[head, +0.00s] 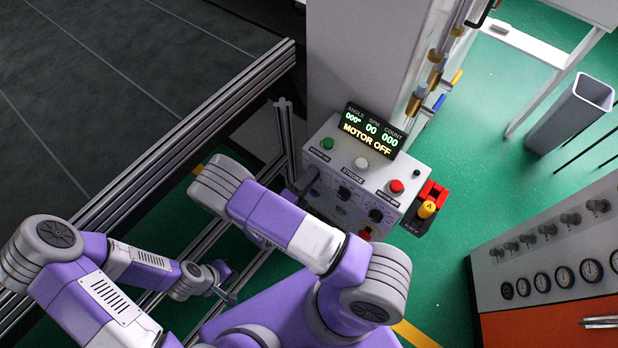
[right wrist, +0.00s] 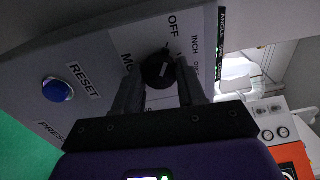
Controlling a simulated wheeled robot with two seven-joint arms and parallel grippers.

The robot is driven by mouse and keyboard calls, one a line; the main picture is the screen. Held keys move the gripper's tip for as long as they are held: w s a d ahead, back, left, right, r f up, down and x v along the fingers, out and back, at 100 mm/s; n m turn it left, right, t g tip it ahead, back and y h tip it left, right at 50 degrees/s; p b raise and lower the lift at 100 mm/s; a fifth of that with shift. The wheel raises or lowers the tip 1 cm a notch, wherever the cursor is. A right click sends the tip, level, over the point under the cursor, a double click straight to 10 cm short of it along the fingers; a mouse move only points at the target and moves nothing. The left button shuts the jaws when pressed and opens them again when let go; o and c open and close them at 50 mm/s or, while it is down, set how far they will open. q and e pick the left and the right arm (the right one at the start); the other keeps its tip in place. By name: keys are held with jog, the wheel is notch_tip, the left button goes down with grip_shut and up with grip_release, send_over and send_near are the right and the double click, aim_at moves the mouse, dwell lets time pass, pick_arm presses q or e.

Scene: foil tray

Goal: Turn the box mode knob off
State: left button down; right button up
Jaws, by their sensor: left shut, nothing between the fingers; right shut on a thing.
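The black mode knob (right wrist: 158,70) is on the panel of the grey control box (head: 330,152). Its white pointer line leans up and slightly right in the right wrist view. OFF is printed above the knob and INCH to its upper right; the exact setting is hard to tell. My right gripper (right wrist: 160,90) is shut on the knob, one finger on each side. In the head view, my right gripper (head: 303,187) is at the box's left end, and the knob is hidden there. My left gripper (head: 229,296) is shut and empty, low, away from the box.
The display (head: 370,130) reads MOTOR OFF. Two more black knobs sit right of my right gripper, with a red button (head: 396,186) above. A blue RESET button (right wrist: 57,90) is left of the knob. A yellow-handled switch (head: 427,209) is on the box's right side.

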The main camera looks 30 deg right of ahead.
jog(key=o, duration=1.1)
jog(key=shift+c, duration=0.2)
jog(key=v, duration=0.7)
jog(key=shift+s+a+b, duration=0.2)
jog(key=shift+a+b, duration=0.05)
jog(key=shift+b, duration=0.05)
